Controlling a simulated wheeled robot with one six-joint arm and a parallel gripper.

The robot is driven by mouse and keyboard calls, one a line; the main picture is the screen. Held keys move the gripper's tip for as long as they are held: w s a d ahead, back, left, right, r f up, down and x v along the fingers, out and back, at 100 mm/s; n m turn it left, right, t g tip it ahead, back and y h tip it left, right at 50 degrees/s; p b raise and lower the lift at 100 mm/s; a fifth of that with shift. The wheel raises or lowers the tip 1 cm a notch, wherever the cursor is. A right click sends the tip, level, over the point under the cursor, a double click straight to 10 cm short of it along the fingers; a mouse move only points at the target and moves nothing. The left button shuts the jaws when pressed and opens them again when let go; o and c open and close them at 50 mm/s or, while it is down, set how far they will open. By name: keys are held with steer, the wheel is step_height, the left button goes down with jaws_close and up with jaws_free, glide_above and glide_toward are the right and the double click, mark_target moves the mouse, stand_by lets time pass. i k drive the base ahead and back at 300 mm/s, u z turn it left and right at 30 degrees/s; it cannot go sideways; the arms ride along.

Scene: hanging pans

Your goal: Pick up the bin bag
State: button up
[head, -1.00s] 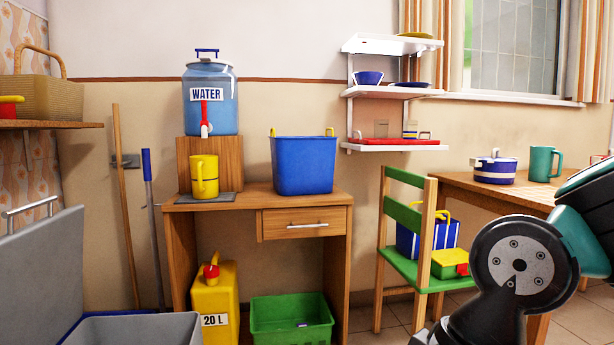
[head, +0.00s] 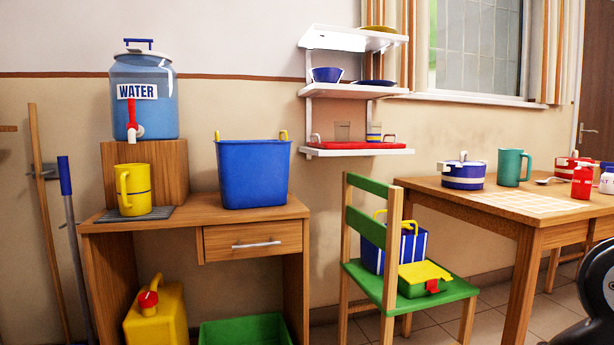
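I cannot make out a bin bag in the head view. A blue bin-like tub (head: 253,174) with yellow handles stands upright on the wooden desk (head: 255,212); its inside is hidden. A green crate (head: 245,331) sits under the desk, cut off by the bottom edge, and its contents cannot be seen. My gripper is out of view; only a dark part of my arm shows at the lower right edge.
A water dispenser (head: 144,95) and yellow mug (head: 133,189) stand left on the desk. A yellow jerrycan (head: 157,315) is below. A green chair (head: 407,285) and a table (head: 500,201) stand at right. Two poles lean at left.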

mark_target(252, 174)
steer(key=z, duration=0.3)
steer(key=i, duration=0.8)
steer(key=u, duration=0.65)
steer(key=i, duration=0.75)
steer(key=u, duration=0.65)
